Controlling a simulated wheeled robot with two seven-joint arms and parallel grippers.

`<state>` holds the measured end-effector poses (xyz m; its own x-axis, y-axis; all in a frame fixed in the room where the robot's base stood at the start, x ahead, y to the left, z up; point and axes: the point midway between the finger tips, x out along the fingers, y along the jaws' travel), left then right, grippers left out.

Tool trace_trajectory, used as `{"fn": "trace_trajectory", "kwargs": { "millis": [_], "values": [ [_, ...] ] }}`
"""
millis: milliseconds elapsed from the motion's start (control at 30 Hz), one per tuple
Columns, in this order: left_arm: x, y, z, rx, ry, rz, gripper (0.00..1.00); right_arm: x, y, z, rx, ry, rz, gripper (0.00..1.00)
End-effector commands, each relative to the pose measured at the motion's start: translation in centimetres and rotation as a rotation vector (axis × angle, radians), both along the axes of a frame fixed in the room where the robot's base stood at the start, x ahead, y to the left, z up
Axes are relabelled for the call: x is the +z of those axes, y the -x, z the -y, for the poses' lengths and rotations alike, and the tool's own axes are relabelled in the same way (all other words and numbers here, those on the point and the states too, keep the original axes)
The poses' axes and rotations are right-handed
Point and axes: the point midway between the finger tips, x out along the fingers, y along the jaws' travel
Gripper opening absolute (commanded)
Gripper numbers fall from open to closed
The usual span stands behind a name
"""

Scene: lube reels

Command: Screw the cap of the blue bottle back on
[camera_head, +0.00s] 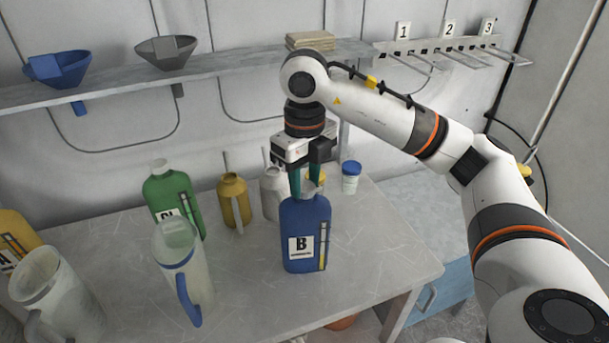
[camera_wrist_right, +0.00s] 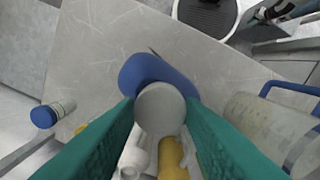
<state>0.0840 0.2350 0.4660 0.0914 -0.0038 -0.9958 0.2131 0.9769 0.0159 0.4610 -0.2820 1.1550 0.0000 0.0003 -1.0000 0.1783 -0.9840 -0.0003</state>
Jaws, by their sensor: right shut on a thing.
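The blue bottle (camera_head: 305,225), marked B, stands upright on the grey table near its right part. Its top shows blue in the right wrist view (camera_wrist_right: 140,72). A pale grey cap (camera_wrist_right: 160,108) is between the teal fingers of my right gripper (camera_head: 307,182), which is shut on it. The cap is at the bottle's mouth, with the gripper pointing down from above. Whether the cap is seated on the thread cannot be told. In the right wrist view the fingers (camera_wrist_right: 160,125) flank the cap. My left gripper is not in view.
A green bottle (camera_head: 172,195), a yellow oil can (camera_head: 234,203), a grey can (camera_head: 272,195) and a blue-lidded jar (camera_head: 351,178) stand behind. Clear jugs (camera_head: 185,265) stand at left. A shelf (camera_head: 120,88) holds funnels. The table's front right is clear.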

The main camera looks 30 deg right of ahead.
Motion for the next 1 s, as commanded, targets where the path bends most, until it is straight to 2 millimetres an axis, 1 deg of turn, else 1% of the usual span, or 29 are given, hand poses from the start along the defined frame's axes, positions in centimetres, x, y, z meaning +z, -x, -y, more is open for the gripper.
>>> {"fn": "trace_trajectory", "kwargs": {
  "millis": [67,200,400,433,500,567,767,833,867,1000],
  "values": [
    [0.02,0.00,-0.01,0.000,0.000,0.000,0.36,-0.08,0.05,0.00,-0.011,0.001,-0.003,0.14],
    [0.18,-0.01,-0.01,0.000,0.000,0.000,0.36,-0.07,0.05,0.00,-0.100,0.001,-0.003,0.14],
    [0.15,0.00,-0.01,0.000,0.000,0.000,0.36,-0.11,0.05,0.00,-0.110,0.001,-0.003,0.14],
    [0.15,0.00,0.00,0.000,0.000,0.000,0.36,-0.11,0.05,0.00,-0.110,0.001,-0.003,0.40],
    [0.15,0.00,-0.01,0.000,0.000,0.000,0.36,-0.10,0.04,0.00,-0.110,0.000,-0.002,0.52],
    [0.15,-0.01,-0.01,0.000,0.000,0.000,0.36,-0.09,0.04,0.00,-0.109,0.000,-0.002,0.61],
    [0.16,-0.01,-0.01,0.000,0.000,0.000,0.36,-0.05,0.02,0.00,-0.109,0.000,-0.001,0.61],
    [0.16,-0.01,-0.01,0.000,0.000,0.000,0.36,-0.04,0.02,0.00,-0.109,0.000,-0.001,0.72],
    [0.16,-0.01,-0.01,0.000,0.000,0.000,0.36,-0.04,0.01,0.00,-0.109,0.000,-0.001,0.75],
    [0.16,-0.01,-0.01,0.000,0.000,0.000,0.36,-0.03,0.01,0.00,-0.109,0.000,0.000,0.75]
  ]
}}
